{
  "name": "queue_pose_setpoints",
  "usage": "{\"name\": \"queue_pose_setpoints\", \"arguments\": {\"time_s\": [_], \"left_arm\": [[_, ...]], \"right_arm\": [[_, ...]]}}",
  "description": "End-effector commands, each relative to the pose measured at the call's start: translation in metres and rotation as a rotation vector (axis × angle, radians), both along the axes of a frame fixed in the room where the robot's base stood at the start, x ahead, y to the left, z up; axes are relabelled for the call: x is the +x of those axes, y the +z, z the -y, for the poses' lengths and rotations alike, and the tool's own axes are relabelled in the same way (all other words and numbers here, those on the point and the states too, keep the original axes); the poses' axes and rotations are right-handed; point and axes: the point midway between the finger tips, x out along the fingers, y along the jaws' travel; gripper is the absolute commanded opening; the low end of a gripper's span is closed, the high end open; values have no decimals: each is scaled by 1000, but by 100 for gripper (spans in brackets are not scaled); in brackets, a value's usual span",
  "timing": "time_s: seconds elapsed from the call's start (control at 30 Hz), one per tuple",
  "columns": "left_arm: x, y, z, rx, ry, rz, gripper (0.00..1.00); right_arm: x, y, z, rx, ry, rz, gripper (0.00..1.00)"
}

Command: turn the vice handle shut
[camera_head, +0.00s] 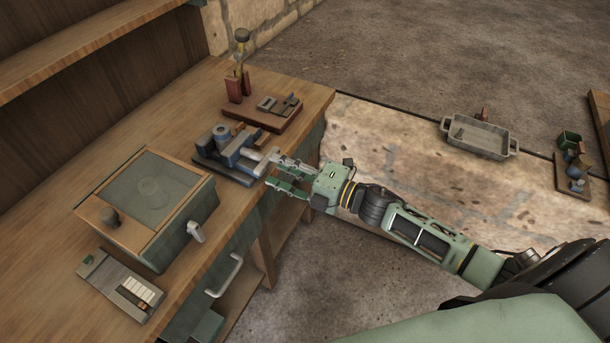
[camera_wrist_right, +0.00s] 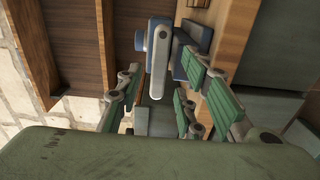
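The vice (camera_head: 226,150) is blue-grey metal and stands near the front edge of the wooden workbench. Its light grey handle (camera_head: 265,163) is a bar at the vice's front end, facing my right gripper. In the right wrist view the handle (camera_wrist_right: 158,68) appears as an upright bar in front of the blue vice body (camera_wrist_right: 190,45). My right gripper (camera_head: 276,171) is open, its green-padded fingers spread wide. In the wrist view the handle lies in the gap between the fingers; I cannot tell whether either finger touches it. My left gripper is not in view.
A wooden board (camera_head: 266,114) with small parts stands behind the vice. A green-grey box (camera_head: 150,203) and a small tray (camera_head: 125,287) are on the bench to the left. A metal tray (camera_head: 480,137) lies on the stone slab to the right.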

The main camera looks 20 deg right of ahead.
Motion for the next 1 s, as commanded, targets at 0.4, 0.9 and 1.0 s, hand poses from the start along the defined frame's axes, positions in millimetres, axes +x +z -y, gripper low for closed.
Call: {"name": "queue_pose_setpoints", "arguments": {"time_s": [0.4, 0.9, 1.0], "left_arm": [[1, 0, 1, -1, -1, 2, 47], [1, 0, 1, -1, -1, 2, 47], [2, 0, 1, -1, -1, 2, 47]], "right_arm": [[-64, -2, 50, -4, -1, -5, 34], [-81, -1, 64, -1, -1, -3, 34], [-81, -1, 64, -2, -1, -2, 34]]}}
